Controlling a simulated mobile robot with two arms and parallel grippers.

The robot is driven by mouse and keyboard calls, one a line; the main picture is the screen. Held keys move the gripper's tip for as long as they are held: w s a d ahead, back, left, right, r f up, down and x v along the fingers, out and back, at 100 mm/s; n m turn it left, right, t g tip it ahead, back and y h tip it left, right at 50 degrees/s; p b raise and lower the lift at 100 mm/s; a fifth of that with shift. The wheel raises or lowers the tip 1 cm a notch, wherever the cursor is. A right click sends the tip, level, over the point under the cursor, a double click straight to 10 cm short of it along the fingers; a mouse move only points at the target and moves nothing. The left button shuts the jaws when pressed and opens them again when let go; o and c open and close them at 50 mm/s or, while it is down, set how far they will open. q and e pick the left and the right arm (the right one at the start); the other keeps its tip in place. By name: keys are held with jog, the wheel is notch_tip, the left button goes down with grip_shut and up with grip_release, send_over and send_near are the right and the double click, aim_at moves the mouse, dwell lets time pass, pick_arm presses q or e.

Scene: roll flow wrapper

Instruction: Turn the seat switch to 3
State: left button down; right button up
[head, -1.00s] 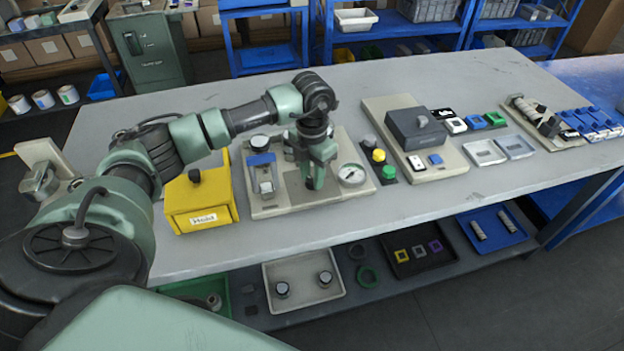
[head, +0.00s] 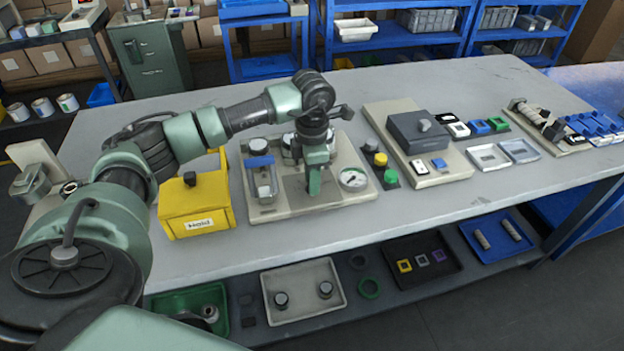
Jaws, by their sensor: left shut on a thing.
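My left gripper (head: 314,188) points down over a beige panel (head: 345,198) on the grey table. It is shut, and the fingers and wrist cover what it grips, apparently the seat switch; its pointer and numbers cannot be read. On the same panel are a unit with a blue top (head: 260,162) to the left and a round white dial gauge (head: 353,179) to the right of the gripper. My right gripper is not in view.
A yellow box (head: 197,207) marked "Hold" stands left of the panel. A strip with yellow and green buttons (head: 381,160) and a board with a dark grey box (head: 418,130) stand to the right. Bare table (head: 240,245) lies in front.

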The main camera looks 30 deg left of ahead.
pick_arm(q)
jog(key=shift+r, duration=0.1)
jog(key=c, duration=1.1)
grip_release()
notch_tip(320, 180, up, 8)
jog(key=shift+f+b, duration=0.1)
jog(key=shift+b, duration=0.3)
jog(key=shift+f, duration=0.1)
